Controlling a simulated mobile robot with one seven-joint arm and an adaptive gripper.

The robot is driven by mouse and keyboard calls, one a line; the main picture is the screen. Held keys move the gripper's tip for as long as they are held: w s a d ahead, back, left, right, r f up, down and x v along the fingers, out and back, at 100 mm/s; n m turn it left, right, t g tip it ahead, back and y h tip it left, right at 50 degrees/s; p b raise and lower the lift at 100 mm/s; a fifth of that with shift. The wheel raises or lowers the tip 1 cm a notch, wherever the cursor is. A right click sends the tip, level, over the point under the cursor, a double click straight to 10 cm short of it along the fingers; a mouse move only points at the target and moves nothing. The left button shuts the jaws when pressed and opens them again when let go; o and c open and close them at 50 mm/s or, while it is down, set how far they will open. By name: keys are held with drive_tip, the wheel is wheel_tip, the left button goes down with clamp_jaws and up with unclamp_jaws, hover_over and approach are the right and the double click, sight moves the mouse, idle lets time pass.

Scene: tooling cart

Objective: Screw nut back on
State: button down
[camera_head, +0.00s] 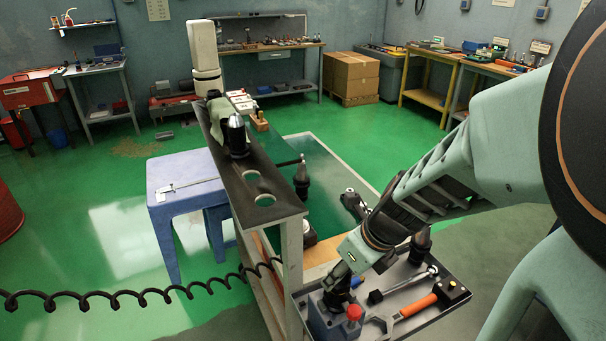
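My arm comes in from the right, and my gripper (336,298) points down at the near left corner of the cart's grey tray (448,311). Its dark fingers are at the top of a blue block-like fixture (320,323). The fingers are small and dark, so I cannot tell whether they are open or shut, or whether they touch or hold anything. A red knob (353,312) stands just right of the fingers. I cannot make out a nut; one may be hidden by the gripper.
The tray also holds an orange-handled tool (417,306), a black block (452,290) and a ratchet-like tool (405,284). The cart's black holed shelf (284,206) carries a dark tool holder (236,135). A blue stool (182,170) with calipers stands left. A coiled black hose (140,297) crosses the lower left.

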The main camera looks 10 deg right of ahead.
drive_tip(key=shift+w+d, duration=0.1)
drive_tip(key=shift+r+m+p, duration=0.3)
drive_tip(key=shift+m+p, duration=0.2)
drive_tip(key=shift+p, duration=0.35)
drive_tip(key=m+h+p, duration=0.1)
drive_tip(key=m+p, duration=0.2)
drive_tip(key=p, duration=0.1)
drive_tip(key=shift+h, duration=0.3)
drive_tip(key=shift+f+t+b, duration=0.3)
drive_tip(key=shift+b, duration=0.05)
drive_tip(key=shift+m+h, duration=0.3)
drive_tip(key=shift+m, duration=0.3)
drive_tip(key=shift+m, duration=0.5)
